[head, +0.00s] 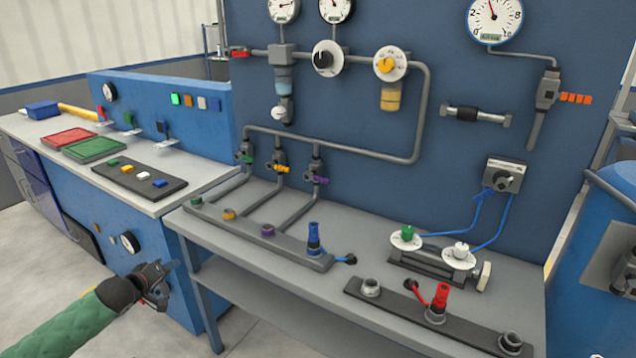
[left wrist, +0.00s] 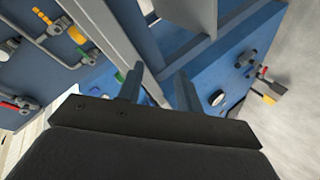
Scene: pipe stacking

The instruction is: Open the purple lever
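The purple lever (head: 319,180) sits on the rightmost of three small valves on the grey pipes, low on the blue wall panel. The green lever (head: 246,158) and the yellow-orange lever (head: 281,169) are on the valves to its left. My left gripper (head: 168,281) is far from the purple lever, at the lower left in front of the bench. In the left wrist view its two fingers (left wrist: 158,85) stand apart with nothing between them. My right gripper is not in view.
A grey bench (head: 216,232) stands under the panel, carrying a pipe rail (head: 285,250) with coloured ports and an upright blue fitting (head: 314,240). A red fitting (head: 441,297) and a block with white dials (head: 432,268) are to the right. A side counter (head: 60,140) holds trays.

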